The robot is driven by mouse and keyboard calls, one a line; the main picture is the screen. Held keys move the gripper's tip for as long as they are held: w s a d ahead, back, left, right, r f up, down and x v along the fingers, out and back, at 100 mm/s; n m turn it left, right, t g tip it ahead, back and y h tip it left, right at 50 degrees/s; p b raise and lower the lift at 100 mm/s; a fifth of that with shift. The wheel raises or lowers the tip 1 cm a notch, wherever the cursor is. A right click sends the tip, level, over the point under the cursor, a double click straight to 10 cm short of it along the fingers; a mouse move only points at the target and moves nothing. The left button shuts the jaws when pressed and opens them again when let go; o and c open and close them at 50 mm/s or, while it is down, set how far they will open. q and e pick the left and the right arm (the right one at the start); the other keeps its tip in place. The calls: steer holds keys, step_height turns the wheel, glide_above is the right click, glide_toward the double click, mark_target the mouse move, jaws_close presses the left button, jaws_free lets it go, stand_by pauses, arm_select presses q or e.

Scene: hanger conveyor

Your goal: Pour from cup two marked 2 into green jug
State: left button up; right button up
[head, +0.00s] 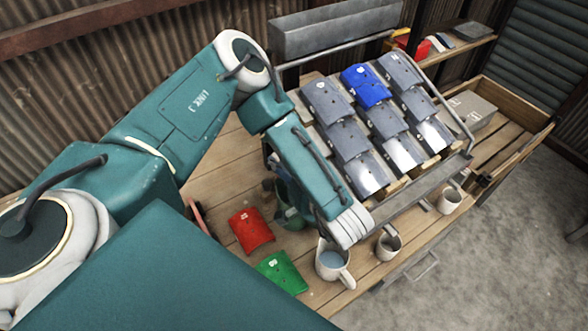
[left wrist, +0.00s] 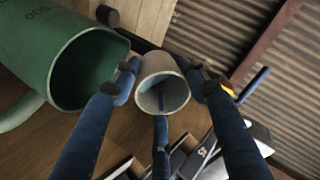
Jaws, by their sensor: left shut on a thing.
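My left gripper (left wrist: 162,85) is shut on a pale cup (left wrist: 150,72), its blue fingers around the cup's sides. The cup's open mouth faces the wrist camera; no number shows on it, and its contents are unclear. In the head view the jug (head: 289,208) stands on the bench, partly covered by my left arm, which also hides the gripper and held cup. My right gripper is not in view.
Pale mugs stand along the bench's front edge: one with bluish liquid (head: 335,265), one in the middle (head: 388,246) and one farther right (head: 450,201). A red plate (head: 251,231) and a green plate (head: 281,273) lie left of them. A sloped rack (head: 430,172) holds several grey plates and a blue one.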

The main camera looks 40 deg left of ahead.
arm_select(q)
steer(key=shift+y+p, duration=0.3)
steer(key=shift+f+t, duration=0.1)
steer(key=shift+t, duration=0.2)
steer(key=shift+s, duration=0.1)
steer(key=shift+f, duration=0.1)
steer(key=shift+f+y, duration=0.1)
steer(key=shift+y, duration=0.3)
steer(key=shift+d+t+y, duration=0.15)
steer(key=shift+t+y, duration=0.15)
steer(key=shift+y, duration=0.1)
